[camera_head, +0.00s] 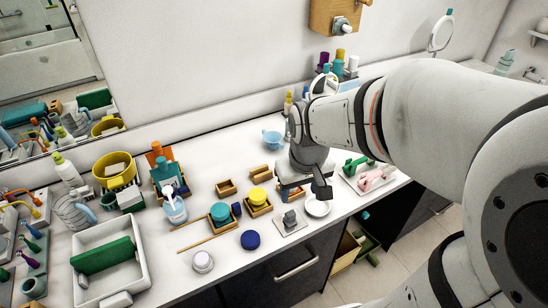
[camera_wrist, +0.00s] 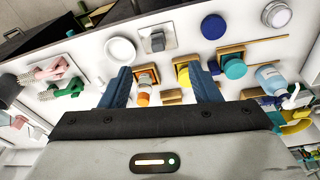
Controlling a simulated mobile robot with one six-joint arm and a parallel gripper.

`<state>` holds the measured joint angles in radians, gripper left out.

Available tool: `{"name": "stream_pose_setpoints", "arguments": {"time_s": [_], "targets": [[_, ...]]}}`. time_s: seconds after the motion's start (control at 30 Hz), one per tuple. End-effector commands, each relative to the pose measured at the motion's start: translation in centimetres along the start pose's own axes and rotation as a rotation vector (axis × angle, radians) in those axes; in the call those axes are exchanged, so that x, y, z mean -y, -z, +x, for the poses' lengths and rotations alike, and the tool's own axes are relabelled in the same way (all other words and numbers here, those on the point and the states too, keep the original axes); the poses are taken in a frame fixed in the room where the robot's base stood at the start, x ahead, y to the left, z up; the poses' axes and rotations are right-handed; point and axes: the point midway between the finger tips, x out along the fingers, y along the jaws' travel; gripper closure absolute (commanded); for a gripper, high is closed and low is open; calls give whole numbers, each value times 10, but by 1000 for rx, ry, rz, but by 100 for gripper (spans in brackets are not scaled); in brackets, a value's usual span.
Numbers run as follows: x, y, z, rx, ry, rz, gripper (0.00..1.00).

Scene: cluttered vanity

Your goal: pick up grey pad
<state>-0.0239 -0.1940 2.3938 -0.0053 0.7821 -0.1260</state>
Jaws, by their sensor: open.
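The grey pad (camera_head: 290,219) is a small dark grey block on a white square dish (camera_head: 284,230) near the counter's front edge. In the wrist view the grey pad (camera_wrist: 157,42) shows above the gap between my fingertips, with the white dish (camera_wrist: 172,33) around it. My gripper (camera_head: 303,190) is open and empty, pointing down over the counter behind the pad. In the wrist view the two blue-grey fingers of my gripper (camera_wrist: 160,76) are wide apart and do not touch the pad.
A white round bowl (camera_head: 318,206) stands right of the dish. A wooden box with a yellow round piece (camera_head: 258,195) and a teal round piece (camera_head: 220,211) stand left. A dark blue disc (camera_head: 250,240) lies near the front edge. A pink object (camera_head: 375,179) sits on a tray at right.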

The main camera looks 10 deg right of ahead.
Motion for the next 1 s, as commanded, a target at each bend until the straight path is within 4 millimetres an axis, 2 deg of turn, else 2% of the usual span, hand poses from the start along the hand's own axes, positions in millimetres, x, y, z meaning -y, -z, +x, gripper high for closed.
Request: {"name": "stream_pose_setpoints", "arguments": {"time_s": [0.03, 0.1, 0.2, 0.33, 0.57, 1.0], "targets": [[-1, 9, 21, 33, 5, -22, 44], [-3, 20, 44, 63, 11, -54, 44], [-4, 32, 75, 101, 20, -96, 44], [-6, 42, 107, 135, 30, -136, 44], [-6, 46, 134, 157, 38, -164, 44], [-8, 39, 180, 161, 38, -163, 44]]}}
